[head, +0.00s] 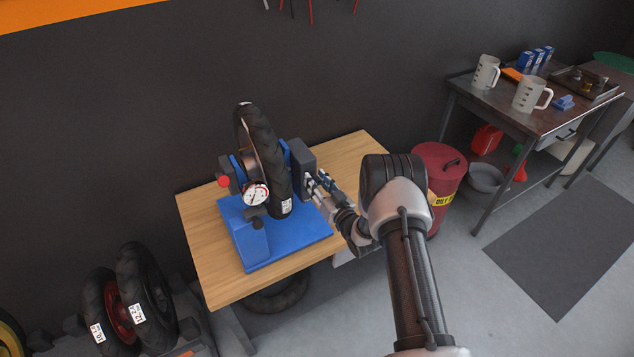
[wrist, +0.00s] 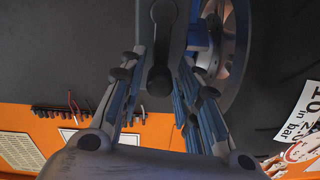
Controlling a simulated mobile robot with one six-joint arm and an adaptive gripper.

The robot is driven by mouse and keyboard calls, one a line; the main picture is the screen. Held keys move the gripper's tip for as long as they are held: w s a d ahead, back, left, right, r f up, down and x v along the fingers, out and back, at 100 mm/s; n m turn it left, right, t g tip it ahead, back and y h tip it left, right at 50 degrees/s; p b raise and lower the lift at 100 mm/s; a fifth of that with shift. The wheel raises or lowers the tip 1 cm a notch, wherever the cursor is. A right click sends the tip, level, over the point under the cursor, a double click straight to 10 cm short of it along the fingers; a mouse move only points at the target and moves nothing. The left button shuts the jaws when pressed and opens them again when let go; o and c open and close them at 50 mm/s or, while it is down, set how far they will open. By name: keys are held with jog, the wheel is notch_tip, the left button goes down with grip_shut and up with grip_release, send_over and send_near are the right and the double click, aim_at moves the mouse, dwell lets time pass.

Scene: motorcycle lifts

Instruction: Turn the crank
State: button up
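A blue stand (head: 262,238) on a wooden table holds an upright black tyre (head: 262,150). A dark grey box (head: 301,158) is on the stand's right side, facing my gripper (head: 315,184). In the wrist view, a dark crank (wrist: 160,42) hangs down with a rounded knob at its lower end. My gripper also shows there (wrist: 162,62), open, with one finger on each side of the crank. Gaps show beside the knob; contact higher up cannot be told. In the head view my gripper hides the crank.
The wooden table (head: 206,252) stands against a dark wall. A dial gauge (head: 256,195) and a red knob (head: 224,181) are left of the tyre. A red bin (head: 438,165) stands right of the table. Spare tyres (head: 145,298) are at lower left.

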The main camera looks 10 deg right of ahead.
grip_shut()
dwell(0.3)
